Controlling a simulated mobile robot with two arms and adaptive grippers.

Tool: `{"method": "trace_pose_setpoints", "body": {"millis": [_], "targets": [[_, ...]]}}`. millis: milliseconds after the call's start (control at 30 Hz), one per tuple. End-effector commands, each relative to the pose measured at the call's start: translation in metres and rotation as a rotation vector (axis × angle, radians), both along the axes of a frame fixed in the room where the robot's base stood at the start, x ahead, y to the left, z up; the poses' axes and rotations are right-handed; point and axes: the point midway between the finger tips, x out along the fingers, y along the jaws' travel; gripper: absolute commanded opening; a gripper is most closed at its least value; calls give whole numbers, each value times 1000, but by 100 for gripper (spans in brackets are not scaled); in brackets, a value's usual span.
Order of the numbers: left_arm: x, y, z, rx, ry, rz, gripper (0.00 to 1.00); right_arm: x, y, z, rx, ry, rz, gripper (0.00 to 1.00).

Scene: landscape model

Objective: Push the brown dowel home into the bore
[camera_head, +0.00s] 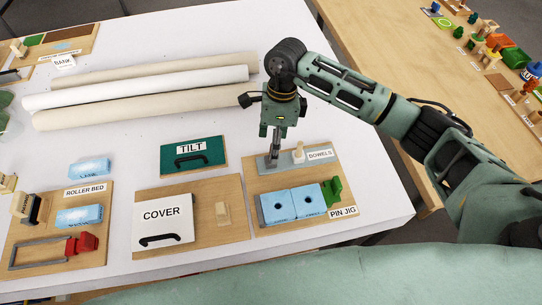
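The pin jig board (300,228) lies at the table's right front. Two light-blue blocks (293,194) stand side by side on it, each with a dark round bore in its top, and a green piece (331,190) is at their right. Behind them is a grey dowel plate (268,168), labelled DOWELS, with a pale dowel (298,153) standing upright. My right gripper (273,161) points down over the left part of this plate, its fingers close together. I cannot tell whether they hold something. No brown dowel can be clearly made out. My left gripper is not in view.
A white COVER panel (163,216) and a green TILT panel (193,155) lie left of the jig. Long pale rolls (140,90) lie behind. The roller bed board (62,226) is far left. White table is bare right of the jig.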

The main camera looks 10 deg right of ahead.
Motion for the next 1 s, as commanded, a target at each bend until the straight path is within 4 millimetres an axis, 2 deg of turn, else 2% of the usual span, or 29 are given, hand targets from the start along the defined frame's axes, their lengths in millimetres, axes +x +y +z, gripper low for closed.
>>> {"method": "trace_pose_setpoints", "body": {"millis": [33, 200, 400, 567, 867, 1000], "targets": [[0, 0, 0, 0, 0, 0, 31, 3, -2, 13, 0, -4, -1, 62], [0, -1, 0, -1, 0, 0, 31, 8, -6, 48, 0, -4, -1, 62], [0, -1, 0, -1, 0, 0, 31, 11, -10, 77, -1, -2, -2, 62], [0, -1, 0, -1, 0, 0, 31, 11, -11, 85, 0, 1, -2, 62], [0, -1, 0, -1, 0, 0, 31, 11, -11, 86, 0, 1, -1, 62], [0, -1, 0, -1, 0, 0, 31, 8, -2, 84, 35, 4, 1, 62]]}}
